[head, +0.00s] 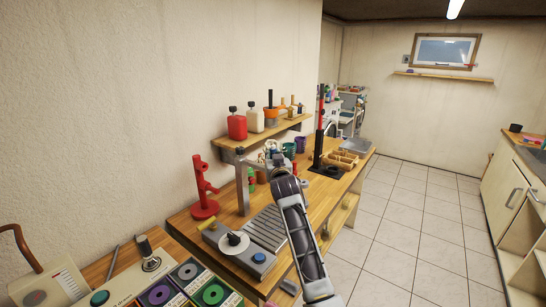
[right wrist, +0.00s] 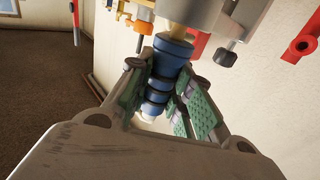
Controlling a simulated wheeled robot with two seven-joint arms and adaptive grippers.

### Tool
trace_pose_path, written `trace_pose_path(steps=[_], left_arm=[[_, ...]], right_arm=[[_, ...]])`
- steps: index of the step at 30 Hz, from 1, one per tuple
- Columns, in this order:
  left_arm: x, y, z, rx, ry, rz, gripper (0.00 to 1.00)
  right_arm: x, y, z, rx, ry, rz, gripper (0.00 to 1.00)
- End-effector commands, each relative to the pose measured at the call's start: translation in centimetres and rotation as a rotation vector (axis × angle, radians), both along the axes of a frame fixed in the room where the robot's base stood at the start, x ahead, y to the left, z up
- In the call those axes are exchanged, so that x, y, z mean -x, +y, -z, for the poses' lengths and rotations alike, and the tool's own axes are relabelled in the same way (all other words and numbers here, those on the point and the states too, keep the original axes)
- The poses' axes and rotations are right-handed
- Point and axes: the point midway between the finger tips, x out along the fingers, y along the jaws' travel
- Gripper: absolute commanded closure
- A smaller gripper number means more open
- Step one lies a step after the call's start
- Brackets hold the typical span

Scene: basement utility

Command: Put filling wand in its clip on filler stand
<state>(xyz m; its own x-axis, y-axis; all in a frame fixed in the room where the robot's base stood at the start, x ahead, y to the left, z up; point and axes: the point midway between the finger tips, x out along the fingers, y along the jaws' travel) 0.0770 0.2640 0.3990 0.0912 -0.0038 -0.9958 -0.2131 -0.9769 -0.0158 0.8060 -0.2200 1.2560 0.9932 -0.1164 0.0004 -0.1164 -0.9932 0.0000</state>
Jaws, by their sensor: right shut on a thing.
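In the right wrist view, my right gripper (right wrist: 165,105) is shut on a blue ribbed piece (right wrist: 170,62), which looks like the grip of the filling wand. A pale end shows below the fingers, and a cream part rises from its top. That top meets or sits just under a grey block (right wrist: 225,18) with a side knob, likely the stand's head; I cannot tell whether it is seated in a clip. In the head view, my right gripper (head: 284,178) is beside the grey post (head: 242,188) of the filler stand and hides the wand. My left gripper is out of view.
A red stand (head: 203,190) is left of the post. A grey base with a dial (head: 235,248) and a ribbed tray (head: 267,228) lie in front. A shelf (head: 270,135) with bottles is behind. A wooden caddy (head: 342,161) and black-red press (head: 320,130) stand farther back.

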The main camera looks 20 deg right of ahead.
Motion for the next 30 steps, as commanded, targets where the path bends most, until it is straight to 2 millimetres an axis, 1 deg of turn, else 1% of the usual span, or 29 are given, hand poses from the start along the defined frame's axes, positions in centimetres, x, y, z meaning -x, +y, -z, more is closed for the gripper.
trace_pose_path(steps=[24,25,30], left_arm=[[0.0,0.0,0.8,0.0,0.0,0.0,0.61],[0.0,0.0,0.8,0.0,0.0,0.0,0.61],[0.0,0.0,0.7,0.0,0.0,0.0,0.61]], right_arm=[[0.0,0.0,1.6,0.0,0.0,0.0,1.0],[0.0,0.0,1.5,0.0,0.001,0.0,0.75],[0.0,0.0,1.5,0.0,0.0,0.0,0.54]])
